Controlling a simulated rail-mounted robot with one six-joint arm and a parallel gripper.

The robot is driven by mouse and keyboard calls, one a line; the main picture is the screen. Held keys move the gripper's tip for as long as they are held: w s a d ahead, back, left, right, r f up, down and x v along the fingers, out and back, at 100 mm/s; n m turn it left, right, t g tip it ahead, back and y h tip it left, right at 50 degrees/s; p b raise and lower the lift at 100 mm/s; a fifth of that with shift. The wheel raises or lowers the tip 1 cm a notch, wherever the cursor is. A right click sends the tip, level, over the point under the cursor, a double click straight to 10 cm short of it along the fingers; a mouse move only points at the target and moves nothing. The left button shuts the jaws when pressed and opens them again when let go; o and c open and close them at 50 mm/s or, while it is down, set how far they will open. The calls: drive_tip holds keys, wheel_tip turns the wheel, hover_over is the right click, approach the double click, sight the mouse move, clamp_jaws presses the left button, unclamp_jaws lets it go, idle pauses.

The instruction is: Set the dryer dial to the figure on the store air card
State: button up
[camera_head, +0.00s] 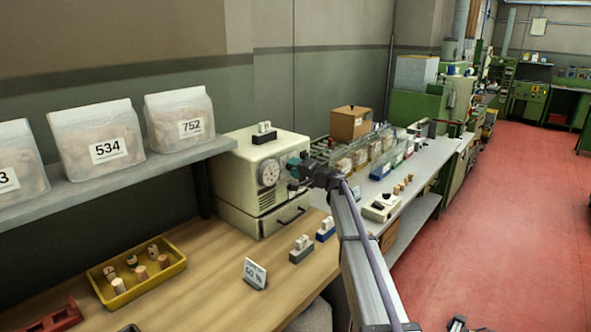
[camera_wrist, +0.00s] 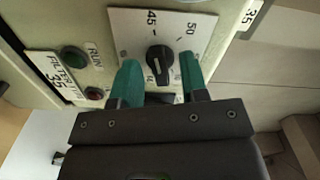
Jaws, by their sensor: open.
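The cream dryer (camera_head: 240,172) stands at the back of the wooden bench, with a round white gauge on its front. In the wrist view its black dial (camera_wrist: 159,62) sits on a pale plate marked 45 and 50, with other marks partly hidden. The dial's exact setting is hard to read. My gripper (camera_wrist: 159,59) is open, its teal fingers on either side of the dial; contact is unclear. In the head view my gripper (camera_head: 297,170) is at the dryer's front right. A small standing card (camera_head: 255,272) on the bench seems to read 50 %, but it is blurred.
A yellow tray (camera_head: 105,292) of corks stands front left. Numbered bags (camera_head: 97,135) line the shelf. Cork holders (camera_head: 302,250) stand near the bench edge.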

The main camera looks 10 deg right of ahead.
clamp_jaws()
drive_tip(key=shift+m, duration=0.3)
idle(0.3)
drive_tip(key=m, duration=0.9)
drive_tip(key=shift+m, duration=0.4)
idle(0.4)
